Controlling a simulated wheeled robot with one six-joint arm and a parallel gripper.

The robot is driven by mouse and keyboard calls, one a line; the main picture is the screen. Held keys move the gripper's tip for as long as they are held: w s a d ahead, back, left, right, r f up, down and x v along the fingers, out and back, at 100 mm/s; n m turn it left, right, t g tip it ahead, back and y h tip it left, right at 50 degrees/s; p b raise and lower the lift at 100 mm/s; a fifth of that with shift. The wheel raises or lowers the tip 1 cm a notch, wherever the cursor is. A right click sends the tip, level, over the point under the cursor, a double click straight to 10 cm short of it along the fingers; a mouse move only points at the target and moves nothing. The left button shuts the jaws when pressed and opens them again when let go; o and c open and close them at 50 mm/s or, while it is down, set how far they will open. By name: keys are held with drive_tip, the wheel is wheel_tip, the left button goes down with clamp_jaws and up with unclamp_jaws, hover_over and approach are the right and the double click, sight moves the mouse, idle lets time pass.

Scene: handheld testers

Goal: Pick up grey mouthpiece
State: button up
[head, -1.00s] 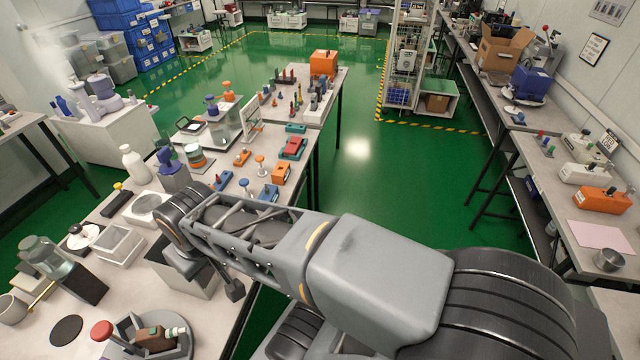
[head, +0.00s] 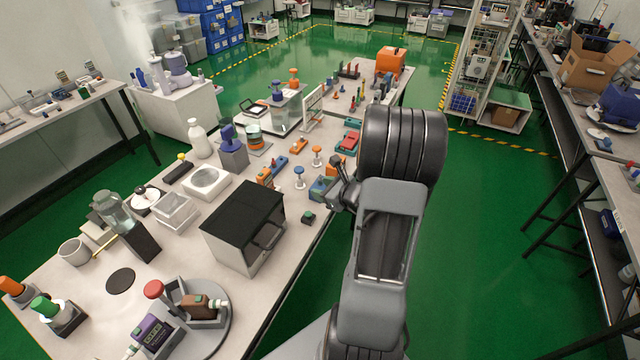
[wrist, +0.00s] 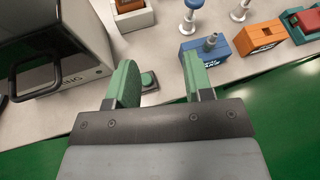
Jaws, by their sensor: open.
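A small grey piece (wrist: 211,41), which looks like the grey mouthpiece, stands up from the top of a blue block (wrist: 203,50) in the wrist view. The blue block (head: 320,189) also shows in the head view, near the table's right edge and partly beside my gripper (head: 340,187). In the wrist view my gripper (wrist: 161,66) is open and empty, its two green fingers apart. The grey piece lies beyond and right of the right fingertip, not between the fingers. A small dark block with a green button (wrist: 148,81) shows between the fingers, on the table.
A black-topped box with a handle (head: 245,220) stands left of my gripper. An orange block (wrist: 258,38) and a red-and-teal device (wrist: 304,22) sit right of the blue block. Blue and white knobbed stands (wrist: 190,15) rise behind it. Green floor lies beyond the table edge.

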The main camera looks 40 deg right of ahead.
sight(320, 181)
drive_tip(key=d+f+m+h, duration=0.3)
drive_tip(key=d+m, duration=0.1)
drive_tip(key=d, duration=0.2)
drive_tip(key=shift+m+t, duration=0.3)
drive_tip(key=shift+d+f+p+x, duration=0.15)
drive_tip(key=shift+p+x, duration=0.3)
drive_tip(key=shift+x, duration=2.65)
drive_tip(key=shift+d+f+p+x, duration=0.15)
drive_tip(key=shift+p+x, duration=0.25)
drive_tip(key=shift+x, duration=2.7)
drive_tip(key=shift+s, duration=0.15)
drive_tip(key=shift+c, duration=0.2)
clamp_jaws()
